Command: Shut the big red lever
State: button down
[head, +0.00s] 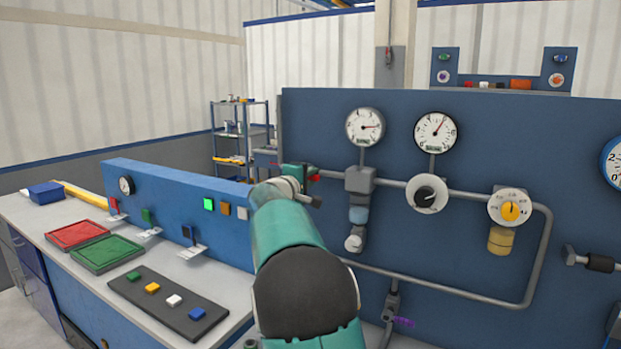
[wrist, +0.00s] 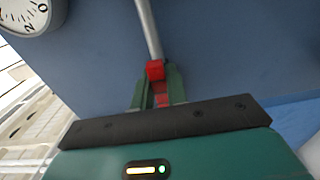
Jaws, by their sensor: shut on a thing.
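In the wrist view, a red piece (wrist: 155,70), which looks like the lever's handle, sits between the fingers of my gripper (wrist: 158,80). The gripper is shut on it, and a second red patch shows lower between the fingers. A grey pipe (wrist: 148,28) runs up from the red piece along the blue panel. In the head view, my gripper (head: 300,172) is at the left end of the big blue panel, with a small bit of red (head: 314,177) at its tip. My arm hides part of this area, and I cannot tell the lever's full shape or angle.
The big blue panel (head: 308,120) carries pipes, a left gauge (head: 365,126), a right gauge (head: 435,131) and a yellow knob (head: 510,211). A bench at left holds a red tray (head: 76,235), a green tray (head: 106,253) and a dark strip with coloured blocks (head: 168,313).

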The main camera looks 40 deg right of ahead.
jog(key=w+a+f+m, duration=0.2)
jog(key=w+f+m, duration=0.3)
jog(key=m, duration=1.3)
jog(key=shift+w+a+f, duration=0.15)
jog(key=shift+w+f, duration=0.05)
jog(key=shift+w, duration=0.2)
dwell(0.4)
jog(key=c, duration=1.4)
grip_release()
jog(key=shift+f, duration=0.1)
jog(key=v, duration=1.3)
jog(key=shift+s+a, duration=0.1)
jog(key=shift+a, duration=0.2)
